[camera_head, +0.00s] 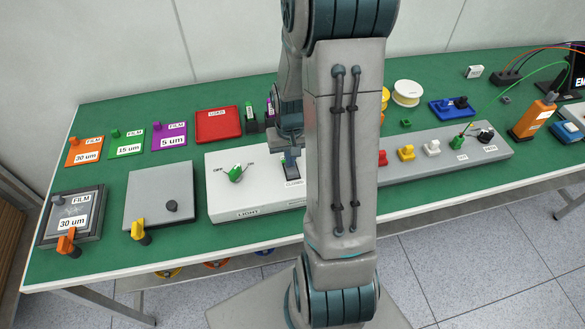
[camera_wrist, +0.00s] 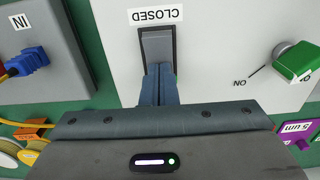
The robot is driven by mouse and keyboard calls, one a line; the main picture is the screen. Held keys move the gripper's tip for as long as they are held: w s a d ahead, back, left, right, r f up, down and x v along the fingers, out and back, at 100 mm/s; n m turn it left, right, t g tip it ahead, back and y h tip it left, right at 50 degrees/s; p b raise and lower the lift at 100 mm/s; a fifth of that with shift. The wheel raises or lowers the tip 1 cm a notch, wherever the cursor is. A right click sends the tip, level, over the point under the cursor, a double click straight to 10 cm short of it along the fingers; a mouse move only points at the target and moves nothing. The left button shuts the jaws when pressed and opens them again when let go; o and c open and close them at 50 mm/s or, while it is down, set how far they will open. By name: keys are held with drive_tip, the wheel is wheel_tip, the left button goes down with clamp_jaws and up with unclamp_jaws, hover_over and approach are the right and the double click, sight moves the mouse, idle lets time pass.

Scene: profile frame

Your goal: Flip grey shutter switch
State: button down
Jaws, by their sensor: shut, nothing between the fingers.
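The grey shutter switch (camera_wrist: 157,50) is a grey rocker in a dark frame, with a "CLOSED" label beside it in the wrist view. It sits on the white control box (camera_head: 227,195), and my arm partly covers it in the head view. My gripper (camera_wrist: 158,72) is shut and empty. Its fingertips are right at one end of the rocker and overlap it in the wrist view; I cannot tell whether they press on it. In the head view the gripper (camera_head: 291,160) is just above the box, by the "CLOSED" label. The rocker's other label is hidden.
A green knob (camera_head: 236,173) marked OFF and ON sits left of the switch on the same box. A grey panel (camera_head: 440,162) with coloured connectors lies to the right. Film cards (camera_head: 169,136), a red tray (camera_head: 218,124) and a grey plate (camera_head: 158,190) lie to the left.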

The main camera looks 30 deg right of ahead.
drive_tip(key=shift+r+p, duration=2.5)
drive_tip(key=shift+r, duration=1)
